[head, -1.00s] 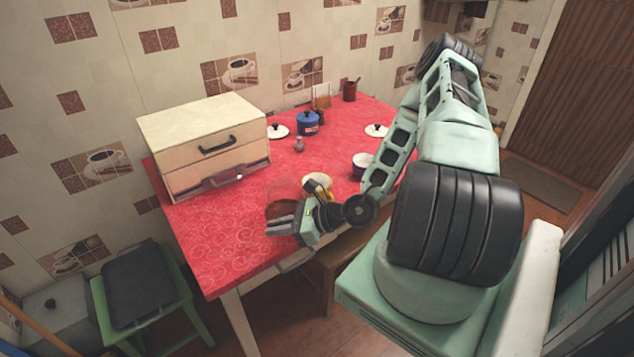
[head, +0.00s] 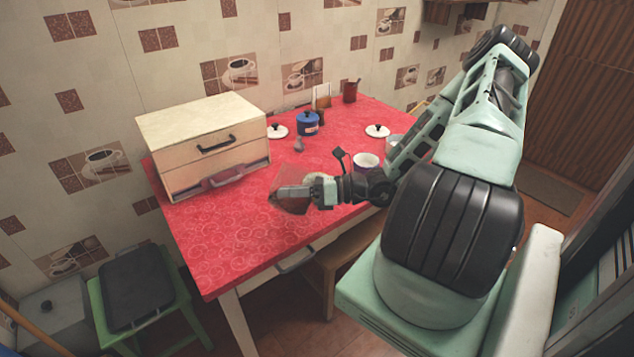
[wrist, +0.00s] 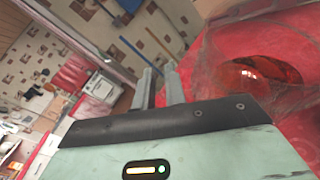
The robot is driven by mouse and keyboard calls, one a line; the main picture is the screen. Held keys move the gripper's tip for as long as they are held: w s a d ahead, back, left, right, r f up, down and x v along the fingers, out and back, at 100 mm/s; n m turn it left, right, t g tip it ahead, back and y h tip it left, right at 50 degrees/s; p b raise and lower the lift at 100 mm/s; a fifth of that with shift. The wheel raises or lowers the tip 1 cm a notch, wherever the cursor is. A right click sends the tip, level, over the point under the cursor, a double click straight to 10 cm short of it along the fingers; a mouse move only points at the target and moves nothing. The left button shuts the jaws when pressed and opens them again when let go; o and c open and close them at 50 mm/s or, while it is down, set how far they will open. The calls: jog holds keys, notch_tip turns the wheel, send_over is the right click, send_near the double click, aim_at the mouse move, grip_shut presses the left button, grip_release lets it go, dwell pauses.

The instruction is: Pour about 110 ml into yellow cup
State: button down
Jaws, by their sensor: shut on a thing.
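My gripper (head: 292,192) is shut on a see-through vessel (head: 289,203) with reddish-brown liquid in it, held above the near part of the red table. The vessel looks tilted. In the wrist view the vessel (wrist: 215,62) is at the right, with its dark red liquid (wrist: 262,70), beside my fingers. A pale cup rim (head: 313,177), likely the yellow cup, shows just behind my gripper; most of it is hidden. I cannot see its inside, its level, or any stream of liquid.
A white and purple cup (head: 366,161) and a greyish vessel (head: 393,146) stand right of my gripper. A drawer box (head: 200,140) fills the table's left. A blue pot (head: 308,124) and white lids (head: 377,130) are at the back. The front-left tabletop (head: 215,245) is clear.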

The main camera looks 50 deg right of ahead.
aim_at(298, 177)
jog(key=shift+d+r+m+t+y, duration=0.2)
jog(key=shift+d+r+m, duration=0.25)
jog(key=shift+r, duration=0.25)
jog(key=shift+d+r+m+t+y, duration=0.2)
jog(key=shift+d+r+m, duration=0.2)
jog(key=shift+r, duration=0.25)
jog(key=d+m+t+b, duration=0.1)
jog(key=b, duration=0.2)
jog(key=shift+w+f+m+b, duration=0.1)
jog(key=shift+f+m+b, duration=0.05)
jog(key=shift+m+b, duration=0.15)
jog(key=shift+d+r+m+t+y, duration=0.4)
jog(key=shift+d+r+m+y, duration=0.15)
jog(key=shift+r, duration=0.15)
jog(key=shift+d+r+b, duration=0.15)
jog(key=shift+r+b, duration=0.1)
jog(key=shift+b, duration=0.25)
jog(key=shift+d+f+m+t+b, duration=0.1)
jog(key=shift+d+m+t+b, duration=0.6)
jog(key=shift+m+b, duration=0.4)
jog(key=shift+d+b, duration=0.1)
jog(key=shift+b, duration=0.2)
jog(key=shift+s+d+r+t+p, duration=0.3)
jog(key=shift+s+d+p, duration=0.1)
jog(key=shift+s+d, duration=0.2)
